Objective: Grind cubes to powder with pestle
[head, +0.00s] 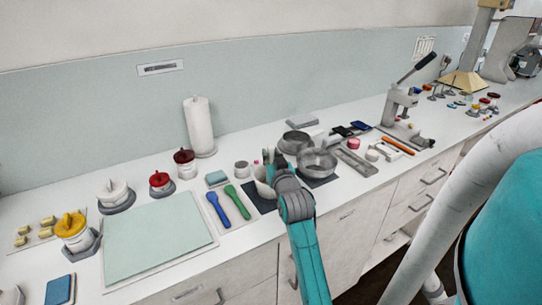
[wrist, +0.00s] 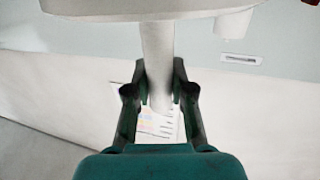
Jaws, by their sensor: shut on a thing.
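The white mortar (head: 262,189) stands on a dark mat on the counter, partly hidden by my gripper (head: 279,165). In the wrist view, which is upside down, the mortar's pale rim (wrist: 140,8) spans the top edge. The white pestle (wrist: 158,60) rises from it, and my gripper (wrist: 160,98) is shut around its upper part, near the rounded end. The pestle's lower end is hidden behind the mortar's wall. The inside of the mortar does not show, so I cannot tell the state of any cubes.
A green spoon (head: 237,201) and a blue spoon (head: 217,209) lie left of the mortar. A metal bowl (head: 317,162) and a dark round pan (head: 295,141) stand close on the right. A paper roll (head: 199,127) stands behind. The pale green mat (head: 155,235) is bare.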

